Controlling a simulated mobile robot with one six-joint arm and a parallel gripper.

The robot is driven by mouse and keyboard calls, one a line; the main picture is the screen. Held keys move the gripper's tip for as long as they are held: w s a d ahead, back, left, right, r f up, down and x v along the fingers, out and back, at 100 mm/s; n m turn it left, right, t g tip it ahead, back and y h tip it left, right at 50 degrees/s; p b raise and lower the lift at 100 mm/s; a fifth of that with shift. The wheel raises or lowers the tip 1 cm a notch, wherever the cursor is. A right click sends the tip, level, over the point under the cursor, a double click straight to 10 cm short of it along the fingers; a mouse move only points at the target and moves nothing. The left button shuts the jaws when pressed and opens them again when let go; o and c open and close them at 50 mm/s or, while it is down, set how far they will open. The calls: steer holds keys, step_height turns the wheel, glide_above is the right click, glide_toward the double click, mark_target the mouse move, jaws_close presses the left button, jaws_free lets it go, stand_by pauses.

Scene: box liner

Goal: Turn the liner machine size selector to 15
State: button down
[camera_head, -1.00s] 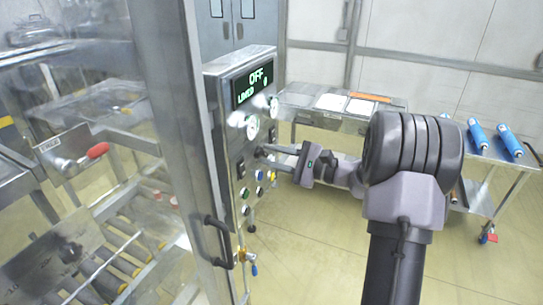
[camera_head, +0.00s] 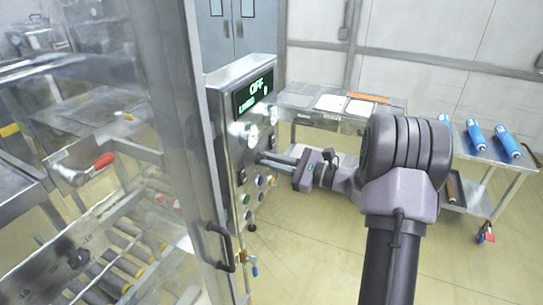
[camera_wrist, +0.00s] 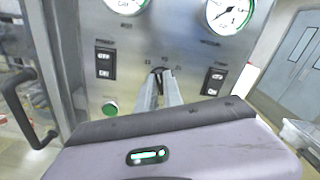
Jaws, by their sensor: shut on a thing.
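The liner machine's control panel (camera_head: 243,135) stands left of my arm. Its size selector (camera_wrist: 158,71) is a small dark knob in the middle of the panel, below two round gauges, and small number marks arc above it. The marks are too blurred to read surely, and the fingers hide much of the knob, so its setting is unclear. My gripper (camera_wrist: 159,88) is shut on the selector, one finger on each side. In the head view, my gripper (camera_head: 260,157) reaches the panel from the right.
Black rocker switches (camera_wrist: 105,63) (camera_wrist: 214,81) flank the selector, and a green button (camera_wrist: 110,108) is at lower left. The machine's door handle (camera_head: 220,245) juts out below. A steel table (camera_head: 340,105) and a cart with blue rolls (camera_head: 476,134) stand behind; the floor at right is open.

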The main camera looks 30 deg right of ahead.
steer(key=shift+w+d+m+p, duration=0.1)
steer(key=shift+m+p, duration=1.6)
steer(key=shift+m, duration=0.6)
steer(key=c, duration=1.5)
jaws_free()
steer(key=v, duration=1.7)
steer(key=shift+d, duration=0.15)
